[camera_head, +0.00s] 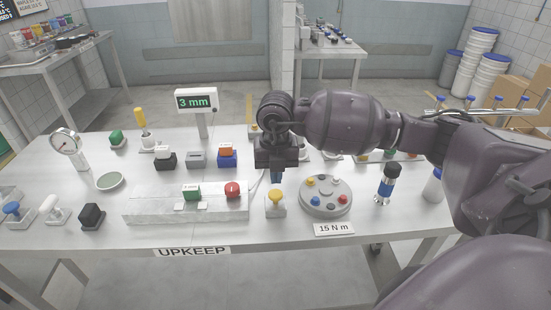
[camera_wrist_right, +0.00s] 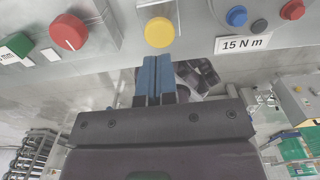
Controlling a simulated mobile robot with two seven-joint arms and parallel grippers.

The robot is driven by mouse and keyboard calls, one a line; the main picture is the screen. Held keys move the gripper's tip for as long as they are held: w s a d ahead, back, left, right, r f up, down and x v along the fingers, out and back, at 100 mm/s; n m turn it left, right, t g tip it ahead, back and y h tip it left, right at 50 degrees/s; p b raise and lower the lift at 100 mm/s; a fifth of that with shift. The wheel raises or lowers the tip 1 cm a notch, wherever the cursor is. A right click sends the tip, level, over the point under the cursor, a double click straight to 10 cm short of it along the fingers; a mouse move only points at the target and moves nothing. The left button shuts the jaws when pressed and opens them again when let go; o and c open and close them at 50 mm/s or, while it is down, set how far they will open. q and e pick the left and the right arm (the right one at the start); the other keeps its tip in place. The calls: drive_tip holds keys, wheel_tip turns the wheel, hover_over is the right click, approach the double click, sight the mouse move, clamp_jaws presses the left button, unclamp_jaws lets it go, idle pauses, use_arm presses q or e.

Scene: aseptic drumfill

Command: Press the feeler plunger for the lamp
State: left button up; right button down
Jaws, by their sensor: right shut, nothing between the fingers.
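A yellow round-capped plunger (camera_head: 276,197) stands on a small grey block at the table's front edge. It also shows in the right wrist view (camera_wrist_right: 159,32), just beyond my fingertips. My right gripper (camera_head: 277,179) points down, shut and empty, its blue fingers right above the yellow cap in the head view. In the right wrist view the gripper (camera_wrist_right: 156,60) has both fingers pressed together. Whether they touch the cap I cannot tell. No lit lamp is plain to see. My left gripper is not in view.
Left of the plunger, a long pale fixture (camera_head: 150,211) holds a green block (camera_head: 191,192) and a red knob (camera_head: 232,189). To the right are a round grey plate (camera_head: 337,198) with coloured knobs and a blue-banded cylinder (camera_head: 386,186). A "3 mm" display (camera_head: 196,100) stands behind.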

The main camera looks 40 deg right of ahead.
sight(276, 194)
wheel_tip(276, 194, down, 4)
drive_tip(key=shift+f, duration=0.15)
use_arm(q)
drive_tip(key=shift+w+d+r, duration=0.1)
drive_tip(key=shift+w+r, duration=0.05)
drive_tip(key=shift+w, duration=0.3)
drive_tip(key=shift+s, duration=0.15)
